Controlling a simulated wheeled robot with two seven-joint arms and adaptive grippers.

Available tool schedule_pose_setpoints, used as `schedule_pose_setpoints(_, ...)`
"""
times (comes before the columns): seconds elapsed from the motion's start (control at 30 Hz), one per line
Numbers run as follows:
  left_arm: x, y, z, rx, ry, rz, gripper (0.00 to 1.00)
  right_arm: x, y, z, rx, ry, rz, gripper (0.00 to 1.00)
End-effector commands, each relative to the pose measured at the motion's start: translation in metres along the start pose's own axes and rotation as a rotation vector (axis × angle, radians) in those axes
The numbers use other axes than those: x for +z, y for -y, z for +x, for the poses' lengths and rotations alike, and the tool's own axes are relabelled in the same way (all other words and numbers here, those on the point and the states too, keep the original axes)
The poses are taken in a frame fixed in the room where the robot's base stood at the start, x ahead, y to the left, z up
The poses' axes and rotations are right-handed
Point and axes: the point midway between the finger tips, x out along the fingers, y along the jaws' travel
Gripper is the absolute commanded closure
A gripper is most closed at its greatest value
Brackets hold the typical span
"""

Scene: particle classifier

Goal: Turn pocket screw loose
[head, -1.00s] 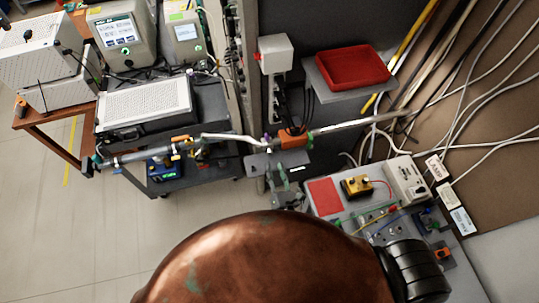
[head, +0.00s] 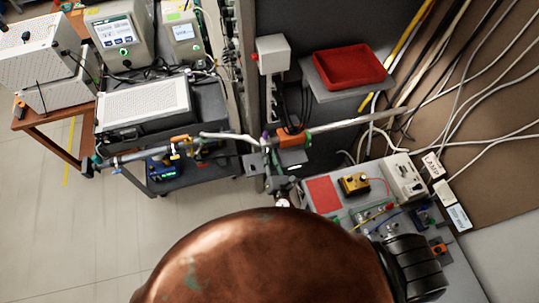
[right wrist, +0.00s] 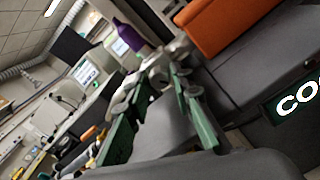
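A long silver tube (head: 350,123) crosses the middle of the head view, held at an orange block (head: 291,138). A small purple part (head: 265,141) sits on its fittings just left of the block. The right wrist view shows the purple part (right wrist: 128,38), silver fittings (right wrist: 155,62) and the orange block (right wrist: 225,22). I cannot tell which piece is the pocket screw. My right gripper (head: 272,174) is below the fittings, partly hidden. In its wrist view its green fingers (right wrist: 153,88) are apart, with nothing clearly held. My left gripper is not in view.
A dark box with lit letters (right wrist: 297,100) is close to my right gripper. A red tray (head: 350,68) stands on a shelf behind. A bench (head: 345,212) with an electronics board is at the right. A cart with a white instrument (head: 146,101) is at the left.

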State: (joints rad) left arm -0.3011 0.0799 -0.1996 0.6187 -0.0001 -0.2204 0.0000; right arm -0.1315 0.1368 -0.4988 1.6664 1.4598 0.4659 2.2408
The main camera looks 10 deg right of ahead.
Motion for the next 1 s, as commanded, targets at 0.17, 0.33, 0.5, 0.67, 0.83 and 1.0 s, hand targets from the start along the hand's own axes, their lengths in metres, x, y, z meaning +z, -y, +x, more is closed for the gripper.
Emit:
schedule_pose_setpoints(0.17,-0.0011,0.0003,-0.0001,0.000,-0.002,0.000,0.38,0.0000,0.0001,-0.0002,0.000,0.000,0.000,0.92)
schedule_pose_setpoints(0.33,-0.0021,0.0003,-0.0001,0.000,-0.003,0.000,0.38,0.0001,0.0003,-0.0002,0.000,0.000,0.000,1.00)
schedule_pose_setpoints(0.5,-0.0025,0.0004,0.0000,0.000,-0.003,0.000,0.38,0.0000,0.0004,-0.0003,-0.001,0.000,-0.005,1.00)
schedule_pose_setpoints(0.67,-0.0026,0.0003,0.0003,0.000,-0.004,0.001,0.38,0.0000,0.0007,-0.0004,-0.001,0.001,-0.043,1.00)
schedule_pose_setpoints(0.83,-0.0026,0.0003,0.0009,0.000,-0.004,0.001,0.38,0.0000,0.0011,-0.0004,-0.001,0.003,-0.133,1.00)
schedule_pose_setpoints(1.0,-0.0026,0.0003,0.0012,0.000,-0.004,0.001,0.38,0.0001,0.0009,-0.0003,0.000,0.006,-0.261,1.00)
